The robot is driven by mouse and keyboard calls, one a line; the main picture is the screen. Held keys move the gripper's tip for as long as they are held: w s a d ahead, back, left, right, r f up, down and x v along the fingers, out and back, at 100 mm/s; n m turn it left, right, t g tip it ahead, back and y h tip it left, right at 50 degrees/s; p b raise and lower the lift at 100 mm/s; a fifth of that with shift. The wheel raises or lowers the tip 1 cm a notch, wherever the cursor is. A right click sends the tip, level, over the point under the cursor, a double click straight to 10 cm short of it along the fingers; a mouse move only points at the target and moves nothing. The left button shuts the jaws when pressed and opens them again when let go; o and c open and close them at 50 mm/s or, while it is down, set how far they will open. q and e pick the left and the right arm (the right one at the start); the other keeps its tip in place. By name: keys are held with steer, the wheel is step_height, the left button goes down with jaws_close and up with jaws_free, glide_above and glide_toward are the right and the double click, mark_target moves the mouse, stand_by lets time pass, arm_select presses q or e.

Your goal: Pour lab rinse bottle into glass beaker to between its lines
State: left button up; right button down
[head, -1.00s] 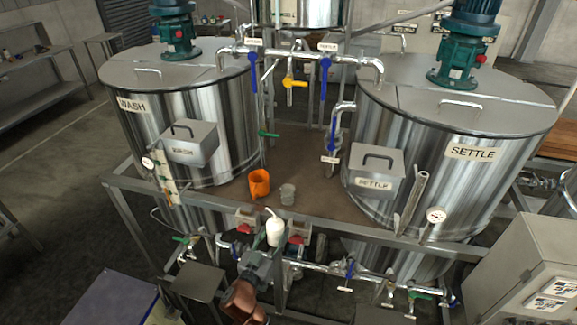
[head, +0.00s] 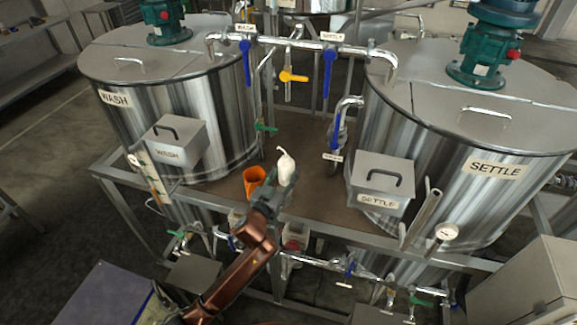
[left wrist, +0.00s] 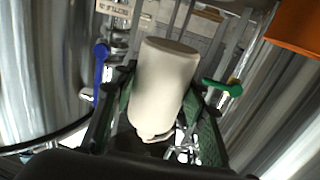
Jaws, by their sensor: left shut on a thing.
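The white lab rinse bottle (head: 287,170) is held in my left gripper (head: 271,194) above the brown platform between the tanks. Its thin spout curves to the upper left, and the bottle leans slightly in the head view. In the left wrist view the bottle (left wrist: 165,85) fills the middle, between the green fingers of my left gripper (left wrist: 160,108). The glass beaker cannot be made out now; the bottle and gripper cover the area where it stood. Its lines and any liquid are not visible. My right gripper is not in view.
An orange cup (head: 253,179) stands on the platform (head: 304,140) just left of the bottle. The WASH tank (head: 215,105) and SETTLE tank (head: 440,140) flank the platform. Pipes with a blue-handled valve (head: 328,72) cross behind. Platform between bottle and back pipes is clear.

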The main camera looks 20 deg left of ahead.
arm_select(q)
steer(key=shift+s+d+f+n+p, duration=0.3)
steer(key=shift+n+p, duration=0.1)
steer(key=shift+n, duration=0.1)
steer(key=shift+f+g, duration=0.25)
steer(key=shift+g, duration=0.05)
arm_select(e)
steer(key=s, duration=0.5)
arm_select(q)
steer(key=shift+s+d+f+n, duration=0.15)
steer(key=shift+n, duration=0.25)
steer(key=shift+s+d+f+n+g+p, duration=0.3)
steer(key=shift+n+p, duration=0.1)
steer(key=shift+p, duration=0.35)
steer(key=shift+f, duration=0.2)
steer(key=shift+d, duration=0.1)
steer(key=p, duration=0.5)
steer(key=shift+s+d+r+n, duration=0.1)
steer(key=shift+r+n, duration=0.1)
steer(key=shift+n, duration=0.2)
steer(key=shift+f+g+p, duration=0.1)
steer(key=shift+g+p, duration=0.2)
steer(key=shift+p, duration=0.1)
steer(key=shift+f, duration=0.25)
steer(key=shift+d, duration=0.1)
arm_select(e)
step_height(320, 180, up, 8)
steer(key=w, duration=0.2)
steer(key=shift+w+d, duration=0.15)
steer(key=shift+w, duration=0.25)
